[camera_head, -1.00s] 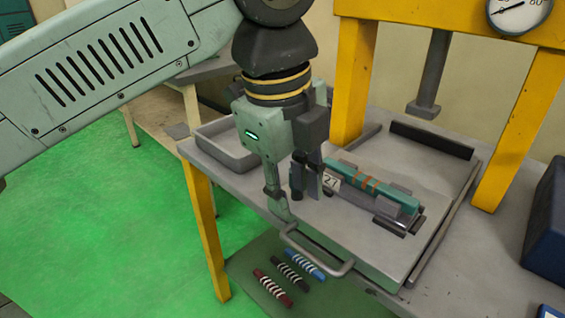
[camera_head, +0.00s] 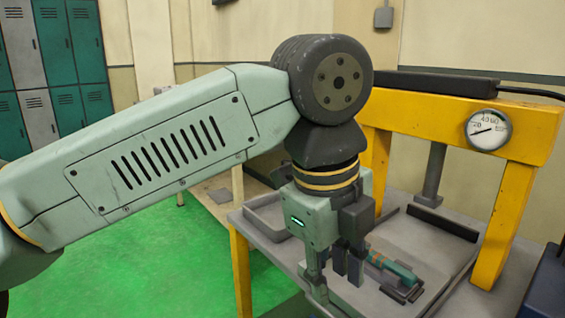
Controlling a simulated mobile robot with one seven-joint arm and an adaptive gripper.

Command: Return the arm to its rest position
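My arm reaches in from the left, and my gripper (camera_head: 335,280) points down over the near left part of the grey work plate on the bench. Its fingers are apart, and I see nothing held between them. A teal bar with orange bands (camera_head: 393,268) lies in a dark holder on the plate, just right of the gripper. The gripper's dark finger hides the bar's left end. I cannot tell whether the fingertips touch anything.
A yellow press frame (camera_head: 455,100) with a round gauge (camera_head: 488,130) stands behind and to the right. A grey tray (camera_head: 262,220) is left of the gripper. A dark blue box (camera_head: 548,290) is at the right edge. Green floor at left is open.

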